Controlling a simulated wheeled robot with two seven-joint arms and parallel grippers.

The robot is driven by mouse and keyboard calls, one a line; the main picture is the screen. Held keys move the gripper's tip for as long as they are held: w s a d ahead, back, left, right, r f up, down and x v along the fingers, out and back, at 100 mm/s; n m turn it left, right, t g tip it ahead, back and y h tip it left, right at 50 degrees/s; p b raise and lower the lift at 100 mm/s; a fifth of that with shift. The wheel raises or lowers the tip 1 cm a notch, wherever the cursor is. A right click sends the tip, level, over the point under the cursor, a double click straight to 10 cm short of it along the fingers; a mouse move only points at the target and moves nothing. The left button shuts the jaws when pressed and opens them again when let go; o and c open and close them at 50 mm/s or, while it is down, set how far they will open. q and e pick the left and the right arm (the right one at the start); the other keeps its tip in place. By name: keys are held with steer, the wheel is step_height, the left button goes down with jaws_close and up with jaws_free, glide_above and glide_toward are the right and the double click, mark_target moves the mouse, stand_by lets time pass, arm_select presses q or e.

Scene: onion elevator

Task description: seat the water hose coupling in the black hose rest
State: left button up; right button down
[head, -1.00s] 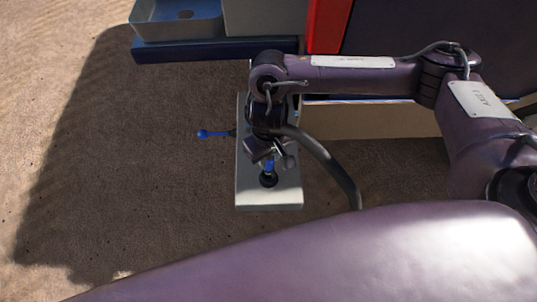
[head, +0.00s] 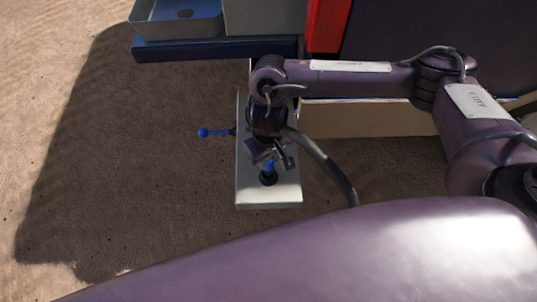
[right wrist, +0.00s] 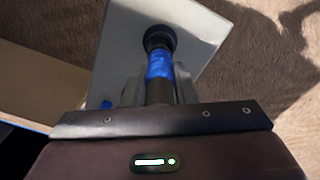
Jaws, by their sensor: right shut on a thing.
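The water hose coupling (right wrist: 159,66) is a blue collar on a dark hose end. It also shows in the head view (head: 269,165). My right gripper (right wrist: 161,84) is shut on it, with a grey finger on each side. The gripper (head: 270,154) is above the front part of a pale plate. The black hose rest (right wrist: 160,38) is a round dark socket on that plate, also visible in the head view (head: 268,179). The coupling's far end meets the rest; I cannot tell how deep it sits. My left gripper is not in view.
The pale plate (head: 250,196) has a blue ball-ended lever (head: 204,133) at its left. A grey tray (head: 178,22) on a blue ledge (head: 200,50) and a red panel (head: 326,25) stand behind. Open ground (head: 130,150) lies to the left.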

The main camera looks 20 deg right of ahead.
steer(key=shift+f, duration=0.35)
stand_by(0.3)
steer(key=shift+f, duration=0.45)
steer(key=shift+f, duration=0.55)
stand_by(0.4)
steer(key=shift+f+p, duration=0.3)
steer(key=shift+p, duration=0.05)
steer(key=c, duration=1.1)
jaws_free()
step_height(320, 180, up, 8)
steer(key=shift+f+p, duration=0.1)
steer(key=shift+p, duration=0.95)
